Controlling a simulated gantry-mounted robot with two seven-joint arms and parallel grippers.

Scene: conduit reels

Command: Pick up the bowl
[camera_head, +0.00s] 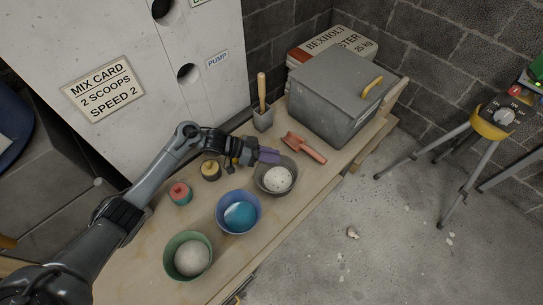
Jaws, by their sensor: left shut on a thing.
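Three bowls stand in a row on the wooden bench (152,229). The grey bowl (261,185) holds a pale speckled ball (278,180). The blue bowl (237,196) holds a blue ball (240,217). The green bowl (172,249) holds a whitish ball (192,257). My left gripper (268,157) has purple fingers and is at the back rim of the grey bowl, shut on it. The exact contact at the rim is too small to see clearly. The grey bowl looks upright at bench level. My right gripper is not in view.
A large grey lidded box (333,105) and a holder with a wooden-handled tool (262,118) stand behind. Small red (180,193) and yellow (210,170) reels sit near my left arm. A tripod (480,150) stands on the floor.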

